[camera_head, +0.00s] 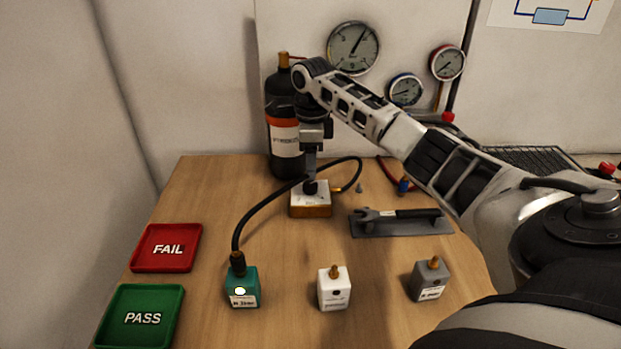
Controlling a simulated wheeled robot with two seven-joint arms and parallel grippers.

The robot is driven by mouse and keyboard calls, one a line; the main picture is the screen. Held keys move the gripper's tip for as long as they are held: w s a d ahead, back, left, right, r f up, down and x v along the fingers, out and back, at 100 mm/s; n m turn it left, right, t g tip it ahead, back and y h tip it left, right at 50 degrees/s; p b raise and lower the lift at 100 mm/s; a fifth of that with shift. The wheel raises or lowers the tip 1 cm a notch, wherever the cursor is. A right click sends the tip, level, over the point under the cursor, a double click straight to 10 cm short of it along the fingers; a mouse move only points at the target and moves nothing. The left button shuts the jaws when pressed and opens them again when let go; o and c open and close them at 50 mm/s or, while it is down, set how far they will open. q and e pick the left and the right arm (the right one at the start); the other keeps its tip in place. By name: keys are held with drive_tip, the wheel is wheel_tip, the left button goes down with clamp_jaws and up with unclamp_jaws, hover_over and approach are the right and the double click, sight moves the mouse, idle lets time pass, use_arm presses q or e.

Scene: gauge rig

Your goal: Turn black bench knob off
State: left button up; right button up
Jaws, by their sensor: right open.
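The black bench knob (310,187) sits on top of a small block with a white upper part and wooden base (311,210) near the middle of the bench. My right gripper (310,174) points straight down over the knob, with its fingertips at or just above it. It is open. Whether the fingers touch the knob or stand around it, I cannot tell at this size. The knob's pointing direction is too small to read. My left gripper is not in view.
A black hose runs from the block to a teal box (242,287). A dark cylinder (283,120) stands close behind my gripper. A wrench on a grey holder (400,228), a white box (334,288) and a grey box (430,279) stand nearby. Red (166,262) and green trays (140,318) lie left.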

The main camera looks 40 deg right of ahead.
sight(311, 184)
wheel_tip(311, 184, down, 6)
drive_tip(key=shift+w+f, duration=0.1)
drive_tip(key=c, duration=1)
